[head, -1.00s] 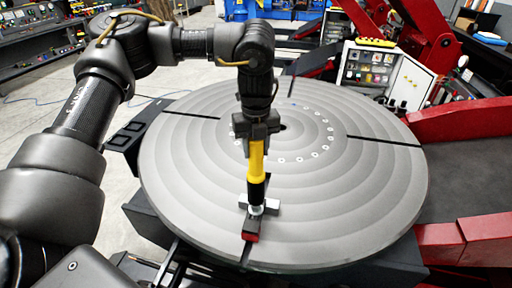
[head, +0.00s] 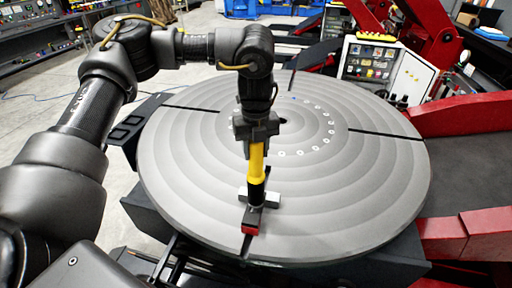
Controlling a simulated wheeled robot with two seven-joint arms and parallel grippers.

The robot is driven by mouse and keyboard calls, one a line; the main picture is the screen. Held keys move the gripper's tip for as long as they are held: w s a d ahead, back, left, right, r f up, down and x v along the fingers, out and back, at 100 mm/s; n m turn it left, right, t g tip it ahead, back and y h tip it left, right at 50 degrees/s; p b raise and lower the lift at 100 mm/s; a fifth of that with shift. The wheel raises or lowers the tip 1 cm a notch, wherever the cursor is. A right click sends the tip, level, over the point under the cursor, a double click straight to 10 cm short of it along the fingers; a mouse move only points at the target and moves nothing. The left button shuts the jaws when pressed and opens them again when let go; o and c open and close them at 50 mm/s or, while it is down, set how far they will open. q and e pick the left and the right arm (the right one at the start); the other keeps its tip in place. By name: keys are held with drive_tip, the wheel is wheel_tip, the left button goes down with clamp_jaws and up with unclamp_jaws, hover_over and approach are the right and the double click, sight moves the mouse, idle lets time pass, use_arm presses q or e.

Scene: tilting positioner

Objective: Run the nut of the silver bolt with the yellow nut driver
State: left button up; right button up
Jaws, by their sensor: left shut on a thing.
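My left gripper (head: 257,132) is shut on the yellow nut driver (head: 257,163) and holds it upright above the front part of the round table (head: 340,205). The driver's black lower end (head: 256,194) comes down onto a clamp (head: 250,217) with a silver crosspiece (head: 273,199) and a red front end. The silver bolt and its nut are hidden at the driver's tip, so I cannot tell how the driver sits on the nut. My right gripper is not in view.
The grey round table has dark radial slots and a ring of small holes. Red machine arms (head: 465,225) stand at the right. A white cabinet (head: 385,65) with a yellow item on top stands behind. The right half of the tabletop is clear.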

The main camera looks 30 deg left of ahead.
use_arm(q)
drive_tip(key=shift+f, duration=0.5)
drive_tip(key=shift+s+f, duration=0.1)
drive_tip(key=shift+f, duration=0.15)
idle(0.5)
drive_tip(key=shift+r+p, duration=0.25)
drive_tip(key=shift+p, duration=0.05)
drive_tip(key=shift+s, duration=0.2)
idle(0.7)
drive_tip(key=shift+w+r+p, duration=0.2)
drive_tip(key=shift+r+p, duration=0.15)
drive_tip(key=shift+p, duration=0.6)
drive_tip(key=shift+r, duration=0.2)
idle(0.3)
